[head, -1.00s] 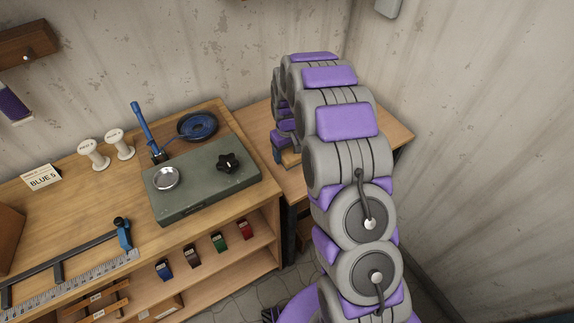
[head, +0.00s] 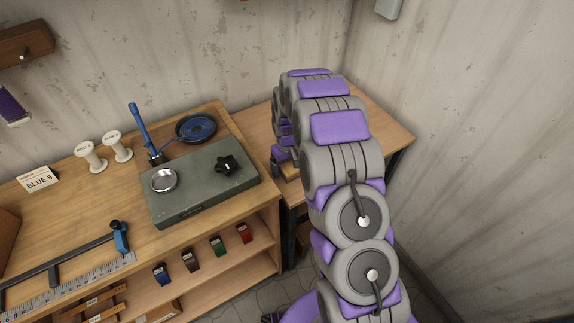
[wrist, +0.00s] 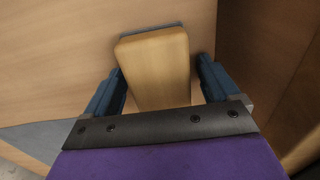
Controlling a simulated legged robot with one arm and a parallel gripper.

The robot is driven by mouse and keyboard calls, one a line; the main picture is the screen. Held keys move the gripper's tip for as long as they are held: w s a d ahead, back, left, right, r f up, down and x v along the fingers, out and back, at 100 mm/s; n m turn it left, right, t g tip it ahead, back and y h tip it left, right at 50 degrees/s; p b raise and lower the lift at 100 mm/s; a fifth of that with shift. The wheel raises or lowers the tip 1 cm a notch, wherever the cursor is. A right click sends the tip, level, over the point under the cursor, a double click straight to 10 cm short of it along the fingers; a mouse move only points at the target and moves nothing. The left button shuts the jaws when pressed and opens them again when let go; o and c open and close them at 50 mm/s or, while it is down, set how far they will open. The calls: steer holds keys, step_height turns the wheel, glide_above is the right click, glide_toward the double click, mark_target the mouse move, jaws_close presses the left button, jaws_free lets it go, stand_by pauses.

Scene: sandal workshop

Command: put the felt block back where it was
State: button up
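The felt block (wrist: 156,68) is a pale wooden block with a grey felt strip (wrist: 150,28) along its far edge. In the wrist view it is against a light wood surface (wrist: 60,60), between the two blue fingers of my gripper (wrist: 160,66). The right finger stands a little apart from the block; the left finger is close to its side, and contact is unclear. The gripper looks open around it. In the head view my gripper (head: 281,158) is at the small side table (head: 375,115), mostly hidden behind my arm.
The main bench (head: 75,205) carries a grey-green box with a black knob (head: 226,164), a blue pan (head: 197,130), white spools (head: 117,145), a BLUE 5 card (head: 38,179) and a steel ruler (head: 70,285). Coloured pieces (head: 244,232) sit on the shelf below. Walls stand close behind and right.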

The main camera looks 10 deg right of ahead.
mark_target(288, 163)
steer(key=shift+o, duration=0.2)
steer(key=shift+r, duration=0.1)
step_height(288, 163, up, 12)
steer(key=f+p, duration=0.1)
steer(key=p, duration=0.2)
steer(key=s+r, duration=0.8)
steer(key=r, duration=0.1)
steer(key=s+r+m, duration=0.1)
steer(key=s+r, duration=0.2)
steer(key=s, duration=0.8)
steer(key=s+r+m+g, duration=0.1)
steer(key=s+r, duration=0.2)
steer(key=s, duration=0.8)
steer(key=s+r+m, duration=0.1)
steer(key=s+r, duration=0.2)
steer(key=s, duration=0.9)
steer(key=shift+r+m+g, duration=0.3)
steer(key=shift+r+g, duration=0.05)
steer(key=shift+g, duration=0.05)
steer(key=shift+c, duration=0.2)
